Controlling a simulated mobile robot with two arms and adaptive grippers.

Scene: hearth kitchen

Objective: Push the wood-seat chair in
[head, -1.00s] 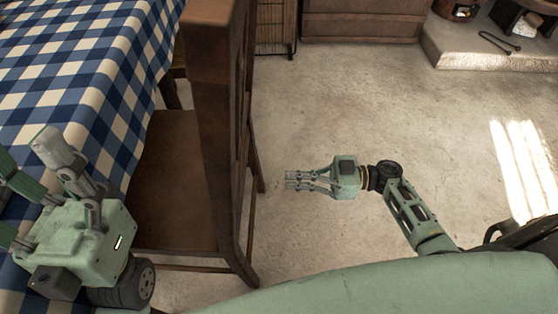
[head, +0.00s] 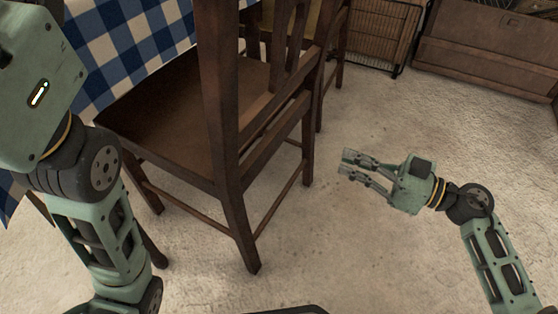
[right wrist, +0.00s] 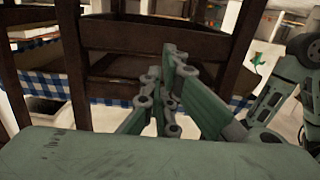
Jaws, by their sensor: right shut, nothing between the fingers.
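The wood-seat chair (head: 180,112) stands upright at the left-centre of the head view, its seat facing the table (head: 125,40) with a blue-and-white checked cloth. The seat's far-left part lies close to the cloth edge. My right gripper (head: 356,166) is shut and empty, to the right of the chair back and apart from it. In the right wrist view, the fingers (right wrist: 172,62) point toward a dark chair back (right wrist: 150,40), with the cloth beyond. My left gripper (head: 40,85) is at the upper left; only its body shows and its fingers are out of frame.
Another chair (head: 335,50) stands behind, along the table. A slatted wooden cabinet (head: 375,30) and a wooden chest (head: 480,50) are at the back. The pale floor (head: 400,265) right of the chair is clear.

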